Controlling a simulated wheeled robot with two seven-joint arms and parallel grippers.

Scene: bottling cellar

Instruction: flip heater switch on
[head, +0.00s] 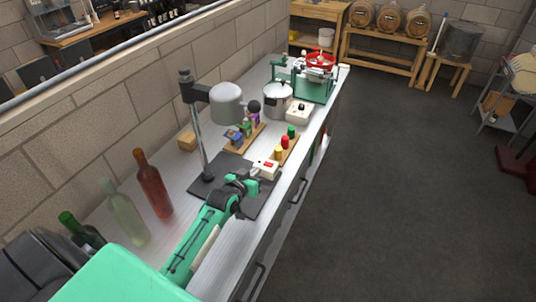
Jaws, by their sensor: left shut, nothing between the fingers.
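A small white switch box with a red switch (266,166) sits on the bench at the right edge of a dark mat (210,181). I cannot tell which way the switch is set. A grey dome-shaped heater head (227,103) hangs from an arm on a metal stand that rises from the mat. My left gripper (254,176) is shut and empty, just in front of the switch box; I cannot tell whether it touches it. My right gripper is not in view.
Red (153,183) and clear (124,213) bottles stand at the bench's left. A rack with coloured capsules (286,147), a wooden block with figures, a steel pot (278,99) and a green-framed machine (314,82) stand farther back.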

